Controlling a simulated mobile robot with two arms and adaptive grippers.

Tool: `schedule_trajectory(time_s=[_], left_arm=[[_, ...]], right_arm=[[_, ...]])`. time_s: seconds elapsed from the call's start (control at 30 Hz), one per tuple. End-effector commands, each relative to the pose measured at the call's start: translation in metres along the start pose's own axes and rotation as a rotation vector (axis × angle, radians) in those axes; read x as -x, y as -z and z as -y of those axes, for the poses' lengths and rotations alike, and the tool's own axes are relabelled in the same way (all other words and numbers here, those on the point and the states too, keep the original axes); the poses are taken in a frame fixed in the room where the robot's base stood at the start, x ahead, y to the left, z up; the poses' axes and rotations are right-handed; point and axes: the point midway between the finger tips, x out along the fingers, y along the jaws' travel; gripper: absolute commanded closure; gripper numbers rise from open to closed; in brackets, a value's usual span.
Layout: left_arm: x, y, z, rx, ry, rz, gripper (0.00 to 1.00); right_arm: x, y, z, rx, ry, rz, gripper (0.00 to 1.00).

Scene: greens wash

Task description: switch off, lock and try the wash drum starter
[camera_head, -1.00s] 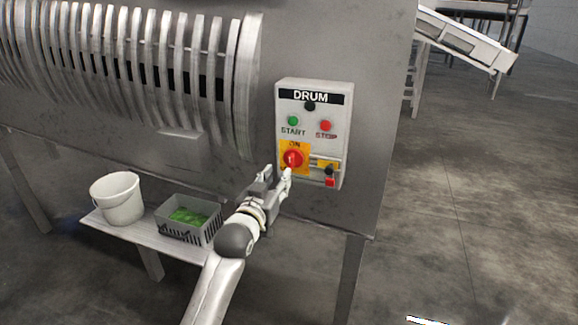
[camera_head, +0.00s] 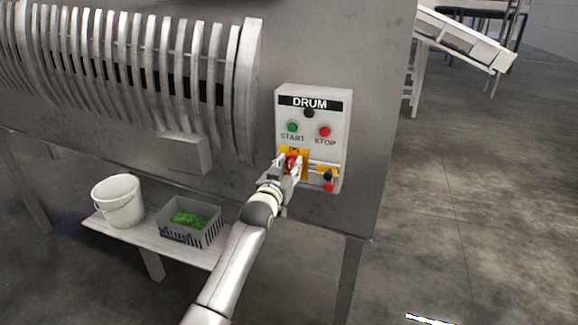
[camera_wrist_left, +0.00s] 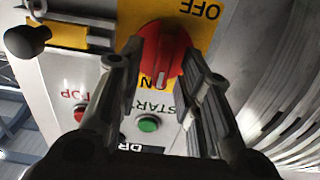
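The grey drum starter box (camera_head: 339,120) is on the machine's flat panel. It has a green START button (camera_head: 292,127), a red STOP button (camera_head: 325,132) and a dark round lamp (camera_head: 309,113). The red rotary switch (camera_wrist_left: 160,38) sits on a yellow plate (camera_wrist_left: 205,28), its white mark towards ON. My left gripper (camera_head: 292,166) is at the switch, with its fingers apart on either side of the handle; contact is unclear. Right of the switch are a yellow strip (camera_head: 325,168), a black knob (camera_head: 328,176) and a small red piece (camera_head: 329,187). My right gripper is out of view.
A white bucket (camera_head: 118,203) and a grey crate (camera_head: 180,236) of greens (camera_head: 188,217) stand on a low shelf (camera_head: 140,239) at the left. The ribbed drum (camera_head: 245,90) is above. The floor at the right is clear, with a conveyor (camera_head: 465,38) behind.

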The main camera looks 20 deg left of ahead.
Motion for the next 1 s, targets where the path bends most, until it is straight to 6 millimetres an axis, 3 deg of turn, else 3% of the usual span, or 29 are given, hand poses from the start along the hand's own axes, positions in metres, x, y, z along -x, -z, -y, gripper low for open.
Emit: schedule_trajectory(time_s=[0.33, 0.6, 1.0], left_arm=[[-0.002, 0.000, 0.000, 0.000, 0.000, 0.000, 0.68], [-0.002, 0.000, 0.000, 0.000, 0.000, 0.000, 1.00], [-0.002, 0.000, 0.000, 0.049, 0.000, 0.000, 1.00]], right_arm=[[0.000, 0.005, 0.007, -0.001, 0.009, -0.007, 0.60], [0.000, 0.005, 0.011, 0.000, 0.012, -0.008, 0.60], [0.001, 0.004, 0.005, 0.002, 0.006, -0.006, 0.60]])
